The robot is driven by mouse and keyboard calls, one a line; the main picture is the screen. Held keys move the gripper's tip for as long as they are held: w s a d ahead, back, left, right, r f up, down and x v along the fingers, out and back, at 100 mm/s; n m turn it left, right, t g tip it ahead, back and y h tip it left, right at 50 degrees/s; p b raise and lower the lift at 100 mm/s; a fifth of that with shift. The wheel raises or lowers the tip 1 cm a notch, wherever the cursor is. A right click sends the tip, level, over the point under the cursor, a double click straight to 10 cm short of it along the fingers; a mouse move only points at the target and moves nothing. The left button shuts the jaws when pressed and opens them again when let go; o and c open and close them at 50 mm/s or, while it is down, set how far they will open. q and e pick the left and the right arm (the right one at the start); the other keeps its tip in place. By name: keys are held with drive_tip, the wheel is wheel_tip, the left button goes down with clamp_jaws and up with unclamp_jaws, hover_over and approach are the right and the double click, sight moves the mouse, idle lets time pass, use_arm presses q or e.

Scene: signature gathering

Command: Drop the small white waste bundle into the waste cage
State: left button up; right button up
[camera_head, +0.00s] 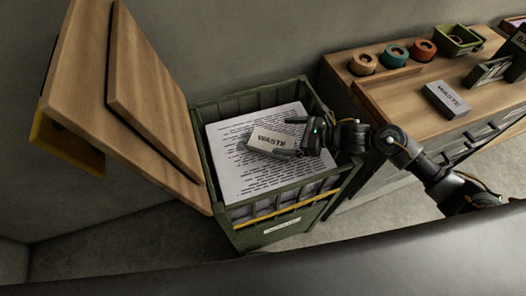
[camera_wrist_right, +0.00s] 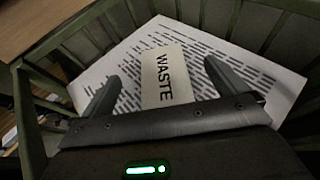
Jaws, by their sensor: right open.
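The small white waste bundle (camera_head: 268,138), marked "WASTE", is inside the green waste cage (camera_head: 243,213), over a large printed paper stack (camera_head: 231,172). My right gripper (camera_head: 291,137) is open at the bundle's right end in the head view. In the right wrist view the bundle (camera_wrist_right: 166,75) shows between the two spread fingers of the gripper (camera_wrist_right: 161,74), with a gap on each side. I cannot tell whether the bundle rests fully on the stack. My left gripper is not in view.
A wooden lid (camera_head: 120,85) stands raised at the cage's left. On the wooden counter (camera_head: 390,89) at right are a grey "WASTE" block (camera_head: 446,100), several round pots (camera_head: 396,54) and a green tray (camera_head: 459,40). The cage's slatted walls surround my right gripper.

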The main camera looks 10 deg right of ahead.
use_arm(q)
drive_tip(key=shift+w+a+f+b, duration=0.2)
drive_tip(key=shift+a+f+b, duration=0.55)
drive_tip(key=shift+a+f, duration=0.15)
use_arm(e)
drive_tip(key=v, duration=0.7)
drive_tip(key=shift+s+d, duration=0.15)
drive_tip(key=shift+d, duration=0.05)
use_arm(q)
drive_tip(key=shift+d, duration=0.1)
